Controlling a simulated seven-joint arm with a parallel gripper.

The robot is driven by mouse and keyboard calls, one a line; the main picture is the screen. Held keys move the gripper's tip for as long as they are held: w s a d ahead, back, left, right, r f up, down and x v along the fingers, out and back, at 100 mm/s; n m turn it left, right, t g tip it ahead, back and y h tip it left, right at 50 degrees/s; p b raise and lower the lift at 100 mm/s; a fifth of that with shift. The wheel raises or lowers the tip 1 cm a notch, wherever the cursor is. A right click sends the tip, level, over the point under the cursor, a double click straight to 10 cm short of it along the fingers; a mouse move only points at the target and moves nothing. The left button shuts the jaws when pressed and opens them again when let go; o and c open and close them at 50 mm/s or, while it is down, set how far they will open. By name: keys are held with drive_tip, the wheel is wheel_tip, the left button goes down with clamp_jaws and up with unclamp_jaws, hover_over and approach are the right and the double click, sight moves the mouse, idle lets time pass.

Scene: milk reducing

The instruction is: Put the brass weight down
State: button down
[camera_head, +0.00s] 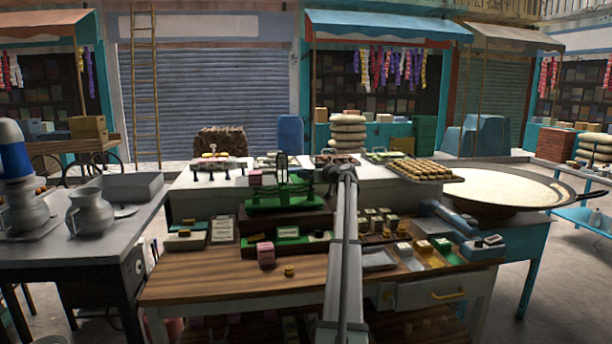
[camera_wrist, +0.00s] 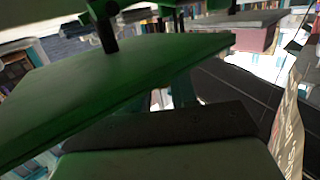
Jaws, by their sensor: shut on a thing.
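My gripper (camera_head: 346,172) is at the far end of my arm, just right of the green balance scale (camera_head: 284,202). In the wrist view its jaws (camera_wrist: 166,98) are shut on the brass weight, which is mostly hidden from both cameras. A large green plate (camera_wrist: 110,85) of the scale fills much of the wrist view, close above and left of the jaws. A small brass piece (camera_head: 289,271) stands on the wooden counter, beside a pink block (camera_head: 266,254).
The wooden counter (camera_head: 215,280) has free room at its front left. Small boxes and trays crowd its right side. A tray of sweets (camera_head: 425,171) and a wide pan of milk (camera_head: 500,187) stand at the right. Metal jugs (camera_head: 90,214) stand at the left.

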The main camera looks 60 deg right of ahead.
drive_tip(key=shift+f, duration=0.1)
drive_tip(key=c, duration=0.9)
unclamp_jaws()
drive_tip(key=shift+s, duration=0.25)
drive_tip(key=s, duration=0.3)
drive_tip(key=s+r, duration=0.1)
drive_tip(key=s, duration=0.3)
drive_tip(key=s+a+r, duration=0.1)
drive_tip(key=s, duration=0.3)
drive_tip(key=shift+s, duration=0.2)
